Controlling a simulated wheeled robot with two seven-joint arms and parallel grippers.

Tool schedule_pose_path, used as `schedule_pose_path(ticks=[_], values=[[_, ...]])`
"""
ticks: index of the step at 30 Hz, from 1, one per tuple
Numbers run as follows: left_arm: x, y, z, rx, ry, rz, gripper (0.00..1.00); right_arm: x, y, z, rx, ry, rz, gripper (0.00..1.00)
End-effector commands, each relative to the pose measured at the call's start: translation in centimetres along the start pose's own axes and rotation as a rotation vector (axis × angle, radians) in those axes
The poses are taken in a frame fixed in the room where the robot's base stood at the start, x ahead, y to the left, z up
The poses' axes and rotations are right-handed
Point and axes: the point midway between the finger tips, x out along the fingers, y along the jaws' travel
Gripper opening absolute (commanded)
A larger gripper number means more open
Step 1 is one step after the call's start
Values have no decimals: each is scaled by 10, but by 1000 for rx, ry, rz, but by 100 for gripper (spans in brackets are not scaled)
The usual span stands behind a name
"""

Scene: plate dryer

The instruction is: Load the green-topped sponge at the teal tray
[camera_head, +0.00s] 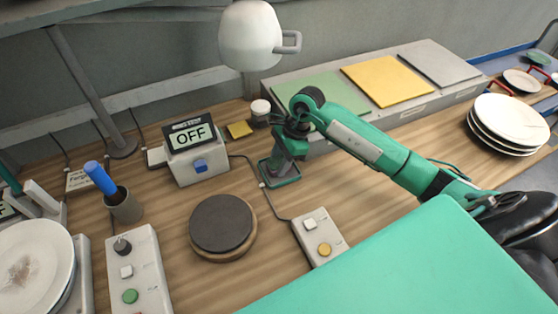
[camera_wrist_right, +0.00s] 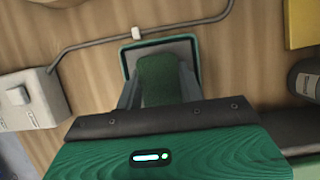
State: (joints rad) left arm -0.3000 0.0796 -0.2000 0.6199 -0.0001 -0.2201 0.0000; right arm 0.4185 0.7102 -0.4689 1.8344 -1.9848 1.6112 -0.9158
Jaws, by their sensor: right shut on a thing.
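My right gripper (camera_head: 282,168) points down over the small teal tray (camera_head: 267,181) near the middle of the table. In the right wrist view it is shut on the green-topped sponge (camera_wrist_right: 162,76), which sits between the two fingers. The sponge's green top faces the camera and lies within the outline of the tray, whose dark teal rim (camera_wrist_right: 196,48) shows around it. I cannot tell whether the sponge touches the tray floor. In the head view the gripper mostly hides the sponge. My left gripper is not in view.
A grey box with an "OFF" display (camera_head: 198,170) stands left of the tray. A dark round pad (camera_head: 221,222) and a button box (camera_head: 320,238) are in front. A yellow square (camera_head: 239,130) and a small jar (camera_head: 260,107) lie behind. Stacked plates (camera_head: 510,118) stand at right.

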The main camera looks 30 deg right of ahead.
Motion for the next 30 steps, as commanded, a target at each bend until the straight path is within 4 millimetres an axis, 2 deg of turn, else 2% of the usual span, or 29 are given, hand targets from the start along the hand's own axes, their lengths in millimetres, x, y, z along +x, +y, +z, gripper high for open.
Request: schedule_pose_path(ticks=[11, 30], values=[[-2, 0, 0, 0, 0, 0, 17, -2, 1, 0, 2, 3, 4, 20], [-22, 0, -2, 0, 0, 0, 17, -50, 0, 20, -1, 2, -1, 20]])
